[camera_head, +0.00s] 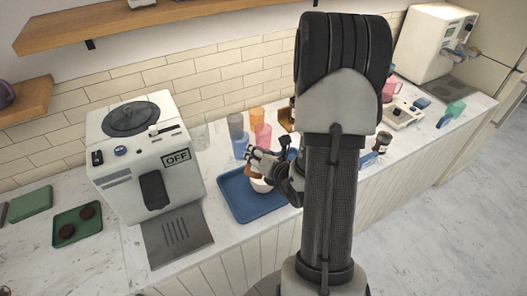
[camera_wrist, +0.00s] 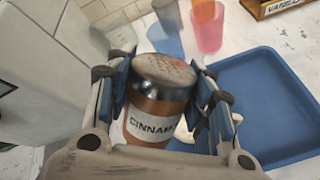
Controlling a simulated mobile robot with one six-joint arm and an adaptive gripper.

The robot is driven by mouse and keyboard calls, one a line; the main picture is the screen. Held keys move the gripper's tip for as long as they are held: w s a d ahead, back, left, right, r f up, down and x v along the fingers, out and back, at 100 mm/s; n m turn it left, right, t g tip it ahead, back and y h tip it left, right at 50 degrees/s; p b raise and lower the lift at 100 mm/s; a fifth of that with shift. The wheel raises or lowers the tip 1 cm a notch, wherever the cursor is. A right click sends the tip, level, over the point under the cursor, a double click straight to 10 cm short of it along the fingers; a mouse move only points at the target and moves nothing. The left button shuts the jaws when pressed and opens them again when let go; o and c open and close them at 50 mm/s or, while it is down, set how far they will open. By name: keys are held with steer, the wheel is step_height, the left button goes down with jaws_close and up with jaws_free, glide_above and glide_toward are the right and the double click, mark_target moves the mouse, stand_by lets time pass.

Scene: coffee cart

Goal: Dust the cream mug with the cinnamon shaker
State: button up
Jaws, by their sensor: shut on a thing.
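The cinnamon shaker (camera_wrist: 158,112) is an amber jar with a perforated metal cap and a white label reading "CINNAM…". My gripper (camera_head: 262,160) is shut on it, with a finger pad on each side in the wrist view (camera_wrist: 162,90). In the head view a brown bit of the shaker (camera_head: 250,173) shows below the fingers. The cream mug (camera_head: 261,186) stands on the blue tray (camera_head: 238,205), just under my gripper and partly hidden by it. In the wrist view the mug is mostly hidden behind the shaker. I cannot tell the shaker's exact tilt.
A white coffee machine (camera_head: 145,150) marked "OFF" stands left of the tray. Coloured cups (camera_head: 262,134) stand behind it. A wooden box (camera_wrist: 275,8) labelled "VANILL…" is at the back. The tray's front right part is clear.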

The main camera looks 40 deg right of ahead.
steer(key=shift+s+a+f+m+g+y+p, duration=0.15)
steer(key=shift+f+m+g+y+p, duration=0.45)
steer(key=shift+p, duration=1.45)
steer(key=shift+w+a+f+m+g+y+p, duration=0.1)
steer(key=shift+f+m+g+y+p, duration=0.2)
steer(key=shift+f+m+y+p, duration=1.15)
steer(key=shift+s+a+f+y+p, duration=0.1)
steer(key=shift+f+y+p, duration=0.4)
steer(key=shift+p, duration=1.35)
steer(key=shift+f, duration=0.15)
steer(key=shift+r+p, duration=0.7)
steer(key=shift+r, duration=0.5)
steer(key=shift+f+b, duration=1)
steer(key=shift+f, duration=0.15)
steer(key=shift+f, duration=0.15)
